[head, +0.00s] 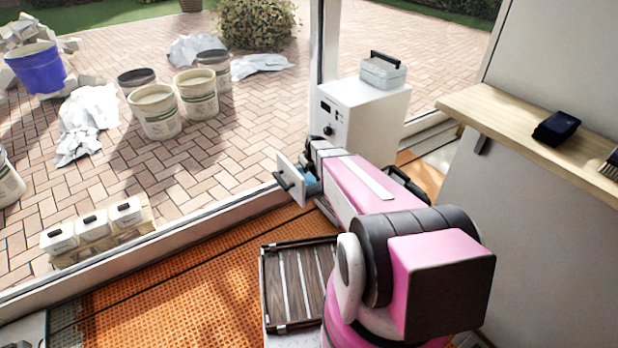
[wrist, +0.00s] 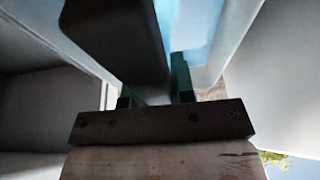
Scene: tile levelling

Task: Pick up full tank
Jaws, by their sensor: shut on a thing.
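The held tank (head: 290,178) has a white face with a black handle and a bluish body behind it. In the head view it is turned so that the white face points left. My gripper (wrist: 153,90) is shut on this tank at the end of my outstretched pink arm. In the wrist view the dark handle bar and the pale blue tank body (wrist: 195,25) are close to the fingers. In the head view the fingers are mostly hidden behind the tank and wrist.
A white machine (head: 358,120) carries a grey box (head: 383,72) with a black handle. Several white black-handled boxes (head: 93,227) stand on a wooden stand at left. Buckets (head: 157,112) stand on the paving outside. A wooden shelf (head: 500,112) is at right, a dark slatted crate (head: 300,280) below.

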